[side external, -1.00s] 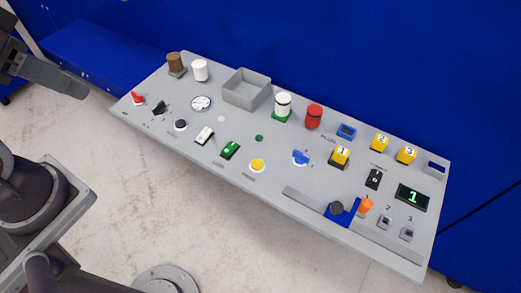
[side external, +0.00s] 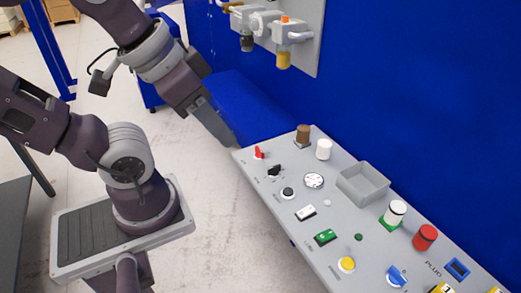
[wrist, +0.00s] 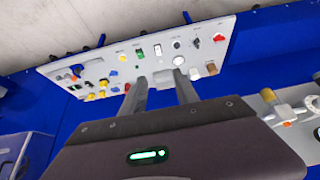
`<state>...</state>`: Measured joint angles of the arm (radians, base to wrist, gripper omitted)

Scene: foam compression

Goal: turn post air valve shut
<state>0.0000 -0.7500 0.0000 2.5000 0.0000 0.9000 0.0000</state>
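An air assembly (side external: 265,22) is fixed to a grey plate at the top of the side view, with grey blocks, a dark bowl, a yellow bowl and an orange knob (side external: 286,19). A brass-coloured part (side external: 231,6), perhaps the valve, is at its left end, cut by the frame's top. The assembly also shows at the right edge of the wrist view (wrist: 290,105); the valve's handle position is unclear. My gripper (side external: 228,140) points down beside the panel's far left corner, below and left of the assembly. In the wrist view its two fingers (wrist: 160,76) are apart with nothing between them.
A grey control panel (side external: 330,215) with switches, buttons, an open grey box (side external: 363,183) and coloured cylinders lies to the right. A blue wall (side external: 420,100) stands behind. Open floor (side external: 235,230) lies between my base and the panel.

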